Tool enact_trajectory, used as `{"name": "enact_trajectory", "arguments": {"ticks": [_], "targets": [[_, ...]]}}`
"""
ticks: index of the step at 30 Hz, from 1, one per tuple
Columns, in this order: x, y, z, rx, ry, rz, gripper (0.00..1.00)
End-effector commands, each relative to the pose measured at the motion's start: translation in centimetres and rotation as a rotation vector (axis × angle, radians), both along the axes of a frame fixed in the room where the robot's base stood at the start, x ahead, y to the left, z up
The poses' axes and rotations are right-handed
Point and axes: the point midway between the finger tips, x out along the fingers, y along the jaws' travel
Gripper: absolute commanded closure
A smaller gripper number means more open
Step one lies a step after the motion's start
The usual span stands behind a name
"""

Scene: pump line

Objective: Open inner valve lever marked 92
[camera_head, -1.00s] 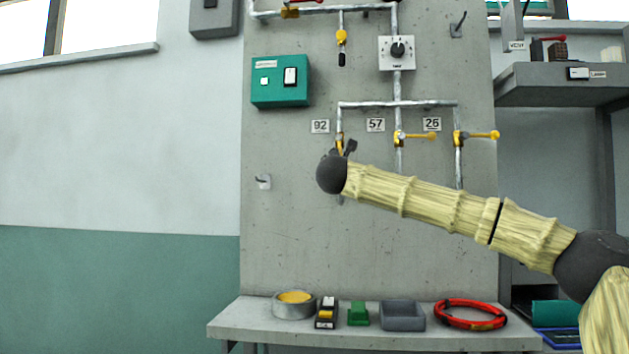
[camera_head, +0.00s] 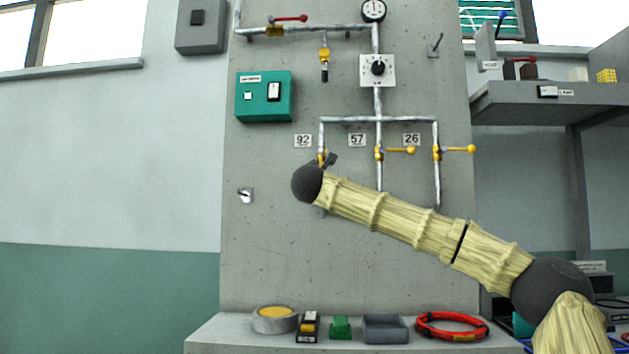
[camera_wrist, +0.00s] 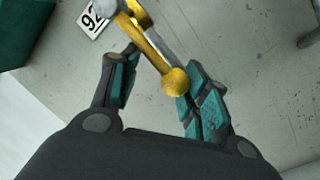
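The valve lever under the plate 92 (camera_head: 303,141) is mostly hidden behind my arm in the head view; a bit of its yellow valve (camera_head: 321,155) shows on the left pipe. In the wrist view the yellow lever (camera_wrist: 152,48) runs from the valve toward me and ends in a ball knob (camera_wrist: 175,82). My gripper (camera_wrist: 163,62) is open, with its teal-padded fingers on either side of the lever. The knob lies close to the right finger; I cannot tell whether they touch. In the head view only a dark piece of my gripper (camera_head: 330,160) shows.
Valve levers 57 (camera_head: 400,150) and 26 (camera_head: 460,148) point right on the neighbouring pipes. A teal switch box (camera_head: 264,108) is up left and a hook (camera_head: 245,195) lower left. A bench (camera_head: 215,340) below holds several small items. A shelf (camera_head: 550,100) juts out at right.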

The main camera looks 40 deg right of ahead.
Motion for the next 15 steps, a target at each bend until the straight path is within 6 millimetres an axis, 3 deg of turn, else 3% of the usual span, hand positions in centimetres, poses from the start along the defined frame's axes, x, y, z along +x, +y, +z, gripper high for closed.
{"name": "enact_trajectory", "arguments": {"ticks": [1, 4, 15], "targets": [[-0.50, -0.31, 1.06, 0.004, -0.015, -0.005, 0.46], [-0.40, -0.19, 0.91, 0.002, -0.013, -0.004, 0.29], [-0.04, 0.20, 0.23, 0.000, -0.002, 0.001, 0.29]]}}
